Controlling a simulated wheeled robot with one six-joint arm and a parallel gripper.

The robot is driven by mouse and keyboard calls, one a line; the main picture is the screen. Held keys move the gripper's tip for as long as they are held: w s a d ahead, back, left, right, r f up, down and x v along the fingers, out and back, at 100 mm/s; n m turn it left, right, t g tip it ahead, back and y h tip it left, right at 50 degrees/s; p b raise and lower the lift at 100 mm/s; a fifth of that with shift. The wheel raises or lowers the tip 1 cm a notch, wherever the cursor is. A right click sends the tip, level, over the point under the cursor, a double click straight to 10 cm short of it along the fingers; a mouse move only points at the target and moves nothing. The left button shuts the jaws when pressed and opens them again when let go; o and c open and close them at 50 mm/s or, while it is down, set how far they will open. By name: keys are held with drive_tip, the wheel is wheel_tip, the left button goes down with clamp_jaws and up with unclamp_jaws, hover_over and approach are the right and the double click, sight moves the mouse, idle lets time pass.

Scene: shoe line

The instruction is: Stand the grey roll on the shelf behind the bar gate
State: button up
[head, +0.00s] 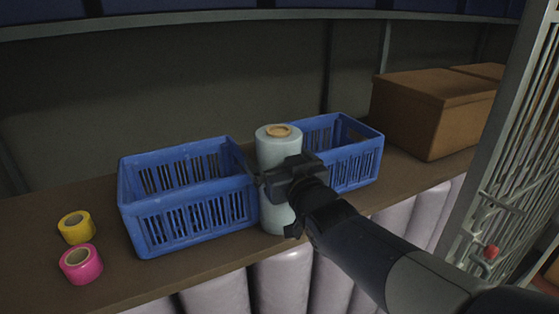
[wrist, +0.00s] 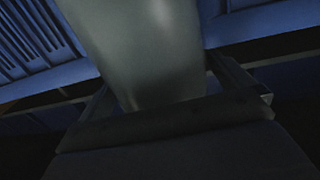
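The grey roll (head: 275,151) stands upright between two blue crates, its brown core showing on top. My gripper (head: 283,186) reaches it from the front right, with fingers at both sides of the roll. In the wrist view the roll (wrist: 150,50) fills the space between the fingers (wrist: 165,85), which look to meet its sides; its lower end is hidden by the gripper body. The roll's foot appears at the shelf (head: 105,287), but firm contact is hard to judge. The bar gate (head: 515,130) stands at the right edge.
The left crate (head: 190,214) and right crate (head: 355,168) flank the roll closely. Yellow (head: 76,227) and pink (head: 81,264) tape rolls lie at left. Brown boxes (head: 432,105) stand at back right. Pale rolls (head: 285,280) stand below the shelf's front edge. A red knob (head: 491,251) is on the gate.

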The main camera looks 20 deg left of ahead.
drive_tip(key=shift+r, duration=0.1)
drive_tip(key=shift+r, duration=0.15)
drive_tip(key=b+v, duration=0.2)
drive_tip(key=v, duration=1)
drive_tip(key=shift+c, duration=0.2)
idle(1.2)
